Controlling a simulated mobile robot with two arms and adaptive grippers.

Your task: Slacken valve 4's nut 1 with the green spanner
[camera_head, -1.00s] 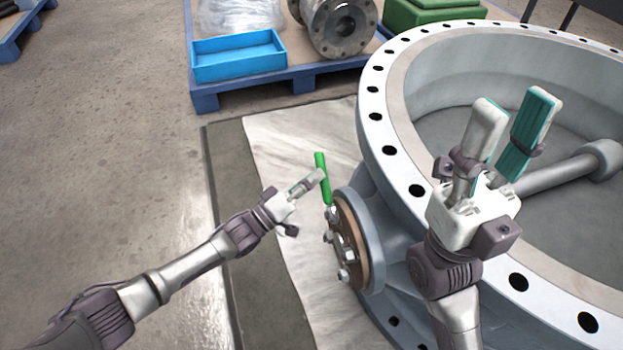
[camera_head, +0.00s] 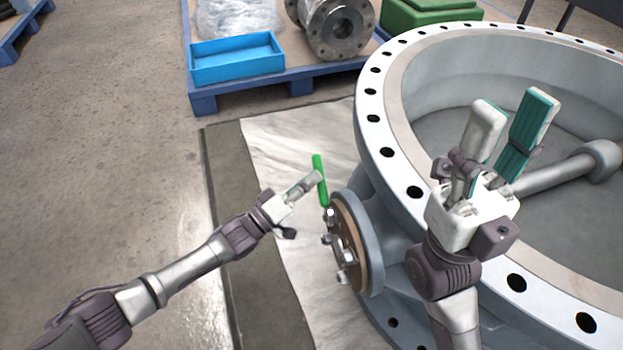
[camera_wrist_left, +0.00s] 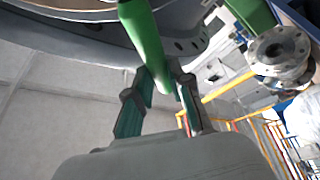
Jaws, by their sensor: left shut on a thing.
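The green spanner (camera_head: 320,172) stands nearly upright beside the side flange of the big valve (camera_head: 374,150). My left gripper (camera_head: 316,180) is shut on the spanner's shaft. In the left wrist view the spanner (camera_wrist_left: 146,38) passes between the fingers of my left gripper (camera_wrist_left: 163,92). The spanner's lower end is at the topmost nut (camera_head: 331,214) on the brown-faced flange (camera_head: 346,240). I cannot tell whether its jaw is fully seated. Several other nuts show lower on the flange. My right gripper (camera_head: 508,133) is open and empty, above the valve's ring.
A blue pallet (camera_head: 205,98) at the back carries an open blue tray (camera_head: 237,60), a grey flanged pipe part (camera_head: 338,28) and a plastic-wrapped bundle (camera_head: 240,16). Green blocks (camera_head: 430,12) are behind.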

